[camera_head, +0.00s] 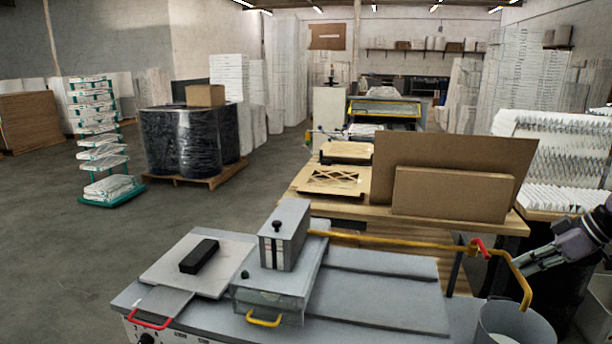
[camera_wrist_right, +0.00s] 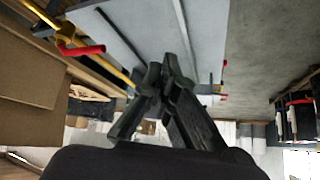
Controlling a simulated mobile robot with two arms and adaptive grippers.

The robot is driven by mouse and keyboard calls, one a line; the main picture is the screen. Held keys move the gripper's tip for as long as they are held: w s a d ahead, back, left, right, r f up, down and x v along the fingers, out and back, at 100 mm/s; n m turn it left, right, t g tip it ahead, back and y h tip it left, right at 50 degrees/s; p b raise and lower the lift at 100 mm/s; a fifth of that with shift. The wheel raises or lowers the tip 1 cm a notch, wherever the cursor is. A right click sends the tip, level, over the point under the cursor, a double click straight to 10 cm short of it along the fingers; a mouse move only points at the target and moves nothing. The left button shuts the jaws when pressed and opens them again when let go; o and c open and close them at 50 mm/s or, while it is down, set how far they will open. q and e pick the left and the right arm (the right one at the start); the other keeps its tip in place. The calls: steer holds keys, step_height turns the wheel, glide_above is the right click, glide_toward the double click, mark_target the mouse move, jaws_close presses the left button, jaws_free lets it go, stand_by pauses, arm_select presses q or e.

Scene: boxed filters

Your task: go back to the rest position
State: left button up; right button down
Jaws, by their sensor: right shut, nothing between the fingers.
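My right gripper (camera_wrist_right: 160,75) shows at the middle of the right wrist view, its two black fingers shut with nothing between them. In the head view my right arm comes in from the right edge, beside the yellow bar's bent end and above the grey bucket. My left arm and left gripper are out of view. The grey machine (camera_head: 375,300) lies in front of me and also shows in the right wrist view (camera_wrist_right: 130,30).
A yellow bar (camera_head: 400,242) with a red handle (camera_head: 481,247) runs across the machine. A grey bucket (camera_head: 512,322) stands at the lower right. Cardboard sheets (camera_head: 452,194) stand on the wooden table behind.

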steer(key=s+a+f+g+h, duration=0.1)
steer(key=s+a+f, duration=0.2)
steer(key=a+f, duration=0.45)
steer(key=s+a+f+g+h, duration=0.15)
steer(key=s+a+f, duration=0.25)
steer(key=f, duration=0.7)
steer(key=s+a+f+g+h, duration=0.1)
steer(key=s+a+f+h, duration=0.15)
steer(key=a+f, duration=0.5)
steer(key=s+a+f+m, duration=0.1)
steer(key=s+a+f, duration=0.25)
steer(key=s, duration=0.45)
steer(key=s+a+f+m, duration=0.2)
steer(key=s+a+f, duration=0.15)
steer(key=s, duration=0.35)
steer(key=s+a+r+m+t, duration=0.2)
steer(key=s+r+m, duration=0.25)
steer(key=s, duration=0.85)
step_height(320, 180, down, 25)
steer(key=s+g, duration=0.1)
steer(key=s, duration=0.1)
steer(key=s+d+f+g, duration=0.1)
steer(key=s+d+f, duration=0.1)
steer(key=s+f, duration=1.4)
steer(key=shift+s+d+f+h, duration=0.15)
steer(key=shift+s+d+h, duration=0.1)
steer(key=shift+d+h, duration=0.05)
